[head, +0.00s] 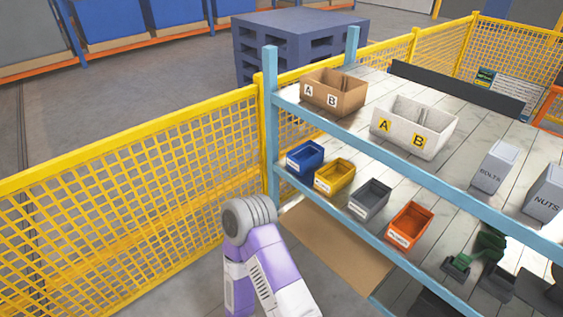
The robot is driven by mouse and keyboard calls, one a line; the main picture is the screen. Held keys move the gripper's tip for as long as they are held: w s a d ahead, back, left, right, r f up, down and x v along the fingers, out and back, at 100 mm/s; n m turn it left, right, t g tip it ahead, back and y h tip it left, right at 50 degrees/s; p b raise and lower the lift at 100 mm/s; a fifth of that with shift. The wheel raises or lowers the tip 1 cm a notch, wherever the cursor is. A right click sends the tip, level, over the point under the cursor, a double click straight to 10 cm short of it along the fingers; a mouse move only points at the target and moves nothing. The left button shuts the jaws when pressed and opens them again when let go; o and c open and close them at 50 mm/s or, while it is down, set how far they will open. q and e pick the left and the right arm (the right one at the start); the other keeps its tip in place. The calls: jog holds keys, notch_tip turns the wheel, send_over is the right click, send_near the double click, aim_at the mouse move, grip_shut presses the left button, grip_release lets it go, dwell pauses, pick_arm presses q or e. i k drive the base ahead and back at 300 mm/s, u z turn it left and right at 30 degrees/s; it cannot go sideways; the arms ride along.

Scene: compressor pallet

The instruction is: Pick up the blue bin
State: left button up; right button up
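The blue bin (305,158) is a small open-topped box with a white label on its front. It stands upright at the left end of a row of small bins on the shelf, close to the blue corner post. It looks empty, and nothing touches it from above. A purple and white link of my own arm with a grey joint is at the bottom centre, in front of the shelf and below the bin. Neither of my grippers shows in the head view.
Yellow (334,176), grey (369,199) and orange (409,228) bins continue the row to the right. A light blue shelf rail (385,158) runs above them. A brown box (333,92) and a white box (414,127) stand behind. A yellow mesh fence (120,205) borders the left.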

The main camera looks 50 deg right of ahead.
aim_at(303, 158)
jog(key=i, duration=0.8)
jog(key=z, duration=4.75)
